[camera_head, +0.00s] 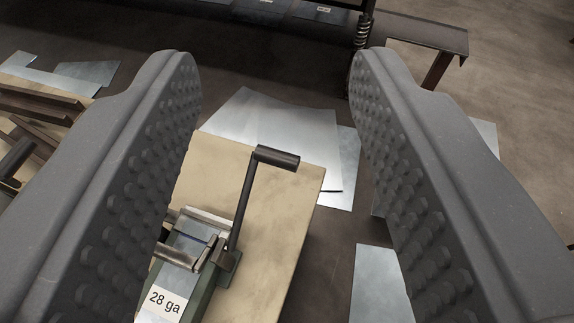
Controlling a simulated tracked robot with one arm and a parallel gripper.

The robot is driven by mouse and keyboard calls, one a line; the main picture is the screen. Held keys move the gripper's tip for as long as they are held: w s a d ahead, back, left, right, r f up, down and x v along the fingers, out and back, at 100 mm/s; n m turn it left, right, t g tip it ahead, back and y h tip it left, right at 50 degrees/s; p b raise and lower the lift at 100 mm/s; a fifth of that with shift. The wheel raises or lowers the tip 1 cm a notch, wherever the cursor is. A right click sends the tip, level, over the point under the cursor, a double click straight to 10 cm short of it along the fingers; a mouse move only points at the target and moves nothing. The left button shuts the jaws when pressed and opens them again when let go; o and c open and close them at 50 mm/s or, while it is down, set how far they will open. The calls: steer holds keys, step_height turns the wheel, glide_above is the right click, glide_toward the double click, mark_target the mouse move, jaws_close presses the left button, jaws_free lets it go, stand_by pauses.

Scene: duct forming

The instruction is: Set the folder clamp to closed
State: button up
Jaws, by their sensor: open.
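The folder clamp is a dark lever (242,203) with a cylindrical black grip (277,157) at its top. The lever stands up from the right side of the folder (192,250) and leans slightly right. My gripper (274,75) is open and empty, its two grey studded fingers on either side of the view. The lever shows between the fingers, apart from both. The folder holds a strip of sheet metal with a label reading "28 ga" (165,302). The left finger hides part of the folder.
The folder sits on a pale bench top (275,205) whose right edge drops to the dark floor. Loose metal sheets (270,130) lie beyond it. A dark rack with a coiled spring (363,32) stands behind. Brown bars (40,103) lie at left.

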steer(key=w+a+f+n+g+y, duration=0.2)
steer(key=w+f+n+g+y, duration=0.2)
steer(key=w+f+y, duration=0.25)
steer(key=n+g+y+b, duration=0.2)
steer(key=n+g+y, duration=0.3)
steer(key=n+y, duration=0.45)
glide_toward(289, 163)
steer(key=x, duration=1)
steer(key=shift+w+f, duration=0.2)
steer(key=shift+f, duration=0.2)
